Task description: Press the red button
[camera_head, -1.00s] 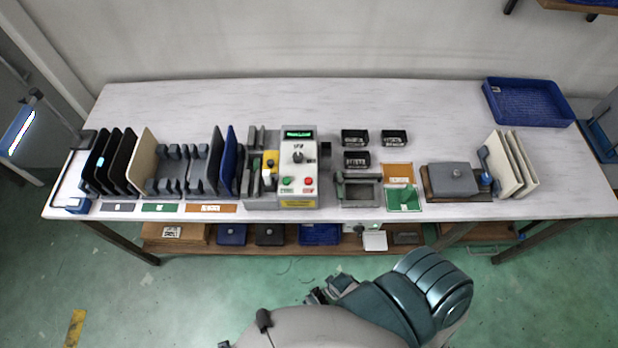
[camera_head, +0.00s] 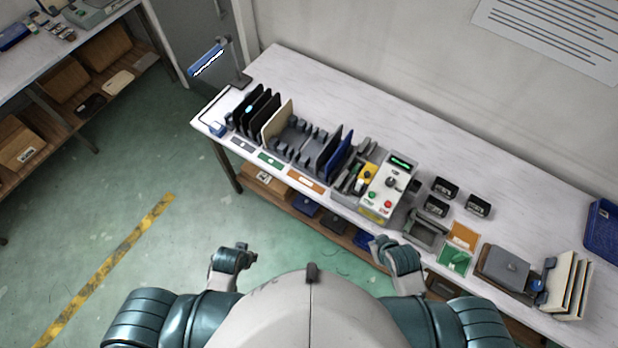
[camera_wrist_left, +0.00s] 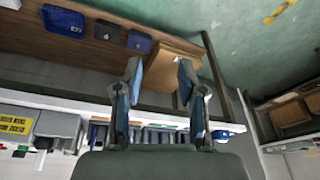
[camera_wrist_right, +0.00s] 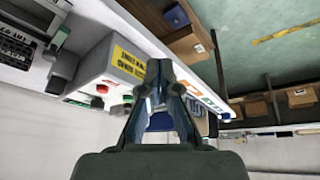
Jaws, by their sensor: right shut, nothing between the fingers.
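The red button (camera_head: 388,204) sits at the lower right of the light control box (camera_head: 379,207), beside a green button (camera_head: 372,195). The box stands at the table's front edge and also shows in the right wrist view (camera_wrist_right: 92,70), where a red button (camera_wrist_right: 101,88) is visible. My right gripper (camera_head: 380,243) is shut and empty, in front of the table edge below the box and apart from the button. It shows in the right wrist view too (camera_wrist_right: 158,68). My left gripper (camera_head: 243,250) is farther left, off the table; its fingers are apart in the left wrist view (camera_wrist_left: 157,68).
Black upright panels (camera_head: 257,110) and a blue panel (camera_head: 340,152) stand left of the box. Small black bins (camera_head: 445,187) and a grey fixture (camera_head: 422,228) are to its right. A lower shelf (camera_head: 335,232) runs under the table. The table's back strip is clear.

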